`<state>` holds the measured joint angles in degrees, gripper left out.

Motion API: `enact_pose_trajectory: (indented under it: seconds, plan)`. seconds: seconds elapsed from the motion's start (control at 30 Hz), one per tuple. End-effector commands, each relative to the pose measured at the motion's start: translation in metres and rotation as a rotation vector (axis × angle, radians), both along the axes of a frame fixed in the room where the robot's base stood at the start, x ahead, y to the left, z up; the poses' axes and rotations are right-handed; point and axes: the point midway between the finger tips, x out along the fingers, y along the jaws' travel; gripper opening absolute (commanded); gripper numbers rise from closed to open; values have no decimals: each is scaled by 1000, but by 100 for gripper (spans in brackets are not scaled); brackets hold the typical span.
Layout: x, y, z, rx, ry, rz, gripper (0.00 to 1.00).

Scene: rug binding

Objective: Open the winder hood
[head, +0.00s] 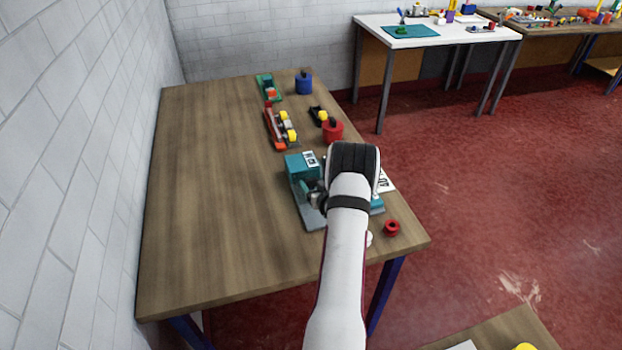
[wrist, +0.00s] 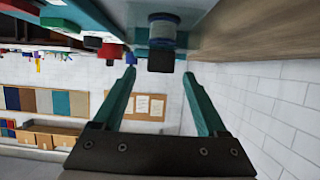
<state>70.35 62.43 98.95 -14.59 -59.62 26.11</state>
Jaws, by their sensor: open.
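A teal and grey machine (head: 296,180) stands on the wooden table, partly hidden behind my arm. It has a teal block with a white label at its back left and a grey base plate. I cannot tell for sure which part is the winder hood. In the wrist view, which looks upside down, my gripper (wrist: 159,74) is open, with two teal fingers apart and nothing held. A grey-blue cylinder (wrist: 162,34) with a black block (wrist: 161,60) appears beyond the fingertips, between them in the picture. In the head view my arm hides the fingers.
A red ring (head: 392,228) lies near the table's right front corner. Farther back are a red pot (head: 333,131), a red-and-yellow device (head: 281,128), a green device (head: 268,88) and a blue pot (head: 304,84). The table's left side (head: 205,200) is clear, beside a white brick wall.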

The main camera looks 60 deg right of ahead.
Motion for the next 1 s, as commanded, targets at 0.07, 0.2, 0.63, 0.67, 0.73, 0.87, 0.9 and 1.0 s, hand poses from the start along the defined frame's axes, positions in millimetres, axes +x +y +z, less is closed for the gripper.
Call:
enact_pose_trajectory:
  seconds: [0.07,0.2,0.63,0.67,0.73,0.87,0.9,1.0]
  plan:
    - [10,-9,-6,-1,0,1,75]
    - [20,-20,-12,1,1,0,75]
    - [23,-23,-13,0,0,0,57]
    - [23,-23,-13,0,0,0,52]
    - [23,-23,-13,0,0,0,39]
    - [23,-23,-13,0,0,0,16]
    - [23,-23,-13,0,0,0,8]
    - [23,-23,-13,0,0,0,0]
